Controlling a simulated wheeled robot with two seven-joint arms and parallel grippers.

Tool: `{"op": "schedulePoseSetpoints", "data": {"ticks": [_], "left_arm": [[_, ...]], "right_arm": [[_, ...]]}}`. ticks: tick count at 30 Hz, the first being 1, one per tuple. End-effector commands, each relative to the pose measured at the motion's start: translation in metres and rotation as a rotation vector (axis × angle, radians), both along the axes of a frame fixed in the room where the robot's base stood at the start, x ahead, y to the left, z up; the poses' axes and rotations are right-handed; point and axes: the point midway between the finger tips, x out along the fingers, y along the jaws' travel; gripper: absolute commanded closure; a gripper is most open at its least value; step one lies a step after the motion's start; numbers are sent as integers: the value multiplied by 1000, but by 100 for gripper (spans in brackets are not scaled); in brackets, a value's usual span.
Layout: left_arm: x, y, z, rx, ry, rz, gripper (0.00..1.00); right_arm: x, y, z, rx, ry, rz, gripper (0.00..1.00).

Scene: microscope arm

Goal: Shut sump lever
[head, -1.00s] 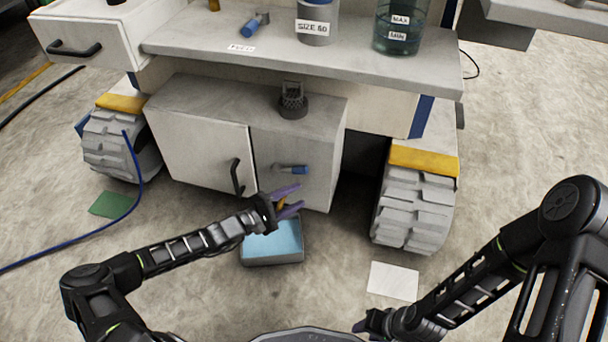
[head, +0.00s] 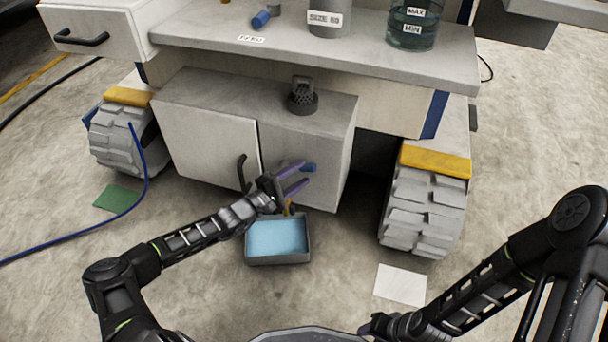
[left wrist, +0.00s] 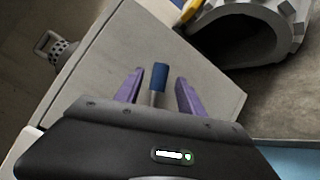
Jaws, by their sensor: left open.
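The sump lever has a blue grip (head: 309,168) and sits on the front of the grey sump box (head: 330,150). In the left wrist view the blue grip (left wrist: 160,75) and its metal stem stand between two purple fingers. My left gripper (head: 302,174) is open, with one finger on each side of the lever; the wrist view shows gaps beside the grip. The lever's base is hidden by the gripper. My right gripper (head: 372,326) is low at the bottom of the head view, away from the box; its fingers are unclear.
A blue-filled tray (head: 248,256) lies on the floor below the box, with a small brass part (head: 291,208) above it. A cabinet door handle (head: 243,172) is left of my gripper. A strainer (head: 302,97) stands on top. A tracked foot (head: 425,215) is to the right.

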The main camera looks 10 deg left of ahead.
Motion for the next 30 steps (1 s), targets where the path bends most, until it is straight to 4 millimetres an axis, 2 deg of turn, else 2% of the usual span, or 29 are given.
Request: {"op": "schedulePoseSetpoints", "data": {"ticks": [1,6,14,30], "left_arm": [[6,-4,-3,1,0,-1,54],[17,-12,-1,0,0,0,54],[19,-13,0,0,2,1,54],[18,-12,0,1,2,0,97]], "right_arm": [[1,0,-6,0,-1,0,64],[2,0,-10,1,-3,-2,64],[2,0,-9,0,-4,-2,64],[2,0,-9,1,-3,-2,64]]}}
